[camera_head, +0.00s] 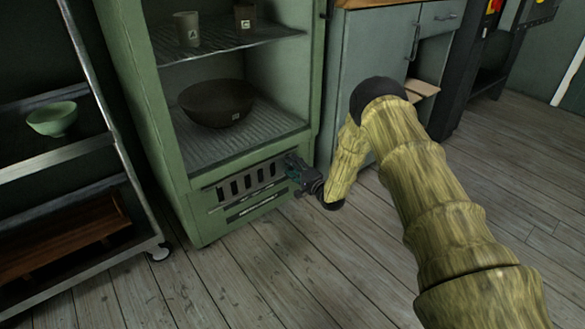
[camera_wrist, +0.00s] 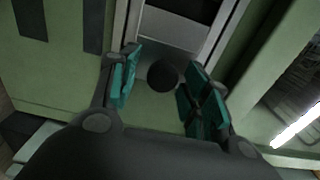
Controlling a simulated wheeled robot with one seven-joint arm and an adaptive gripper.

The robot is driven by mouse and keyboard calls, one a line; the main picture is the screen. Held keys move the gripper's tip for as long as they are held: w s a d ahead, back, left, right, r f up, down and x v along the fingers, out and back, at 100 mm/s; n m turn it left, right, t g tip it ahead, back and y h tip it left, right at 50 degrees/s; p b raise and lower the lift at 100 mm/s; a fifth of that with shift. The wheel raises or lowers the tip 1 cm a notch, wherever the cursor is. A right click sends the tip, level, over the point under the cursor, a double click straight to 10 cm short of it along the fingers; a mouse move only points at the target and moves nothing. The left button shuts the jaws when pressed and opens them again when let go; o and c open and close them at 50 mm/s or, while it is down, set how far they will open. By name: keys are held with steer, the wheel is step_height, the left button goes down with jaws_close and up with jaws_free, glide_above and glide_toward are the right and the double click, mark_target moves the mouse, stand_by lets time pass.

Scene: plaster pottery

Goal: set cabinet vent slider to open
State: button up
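The green cabinet (camera_head: 155,110) stands open-fronted, with a slotted vent panel (camera_head: 252,182) low on its front. My gripper (camera_head: 297,170) is at the right end of this vent panel and hides that part in the head view. In the wrist view, a dark round knob (camera_wrist: 162,75) sits on a grey slider plate (camera_wrist: 170,28). My gripper's teal-padded fingers (camera_wrist: 161,82) are apart, one on each side of the knob, with visible gaps. Dark vent slots (camera_wrist: 95,25) lie to the left. How far the vents are uncovered is hard to tell.
A large dark bowl (camera_head: 217,103) and a cup (camera_head: 187,28) stand on the cabinet's shelves. A metal rack (camera_head: 100,80) with a green bowl (camera_head: 52,118) is on the left. A grey cabinet (camera_head: 370,55) is close on the right. The wooden floor (camera_head: 300,260) in front is clear.

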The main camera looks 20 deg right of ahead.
steer(key=shift+s+a, duration=0.1)
steer(key=v, duration=1.1)
steer(key=shift+s, duration=0.4)
steer(key=s+a+f+n+g+h+p, duration=0.1)
steer(key=s+a+f+n+g+p, duration=0.2)
steer(key=s, duration=0.5)
steer(key=s+a+f+n+g+h, duration=0.1)
steer(key=s+a+f+g+h, duration=0.15)
steer(key=s+f, duration=0.4)
steer(key=s+a+f+n+g+p, duration=0.2)
steer(key=s+a+g, duration=0.15)
steer(key=s, duration=0.65)
steer(key=s+a+r+n+g+h+p, duration=0.15)
steer(key=s+n+g, duration=0.25)
steer(key=s, duration=1.1)
steer(key=s+r+n+g+h+p, duration=0.15)
steer(key=s+n+g, duration=0.25)
steer(key=s, duration=1.1)
step_height(320, 180, up, 38)
steer(key=p, duration=3.8)
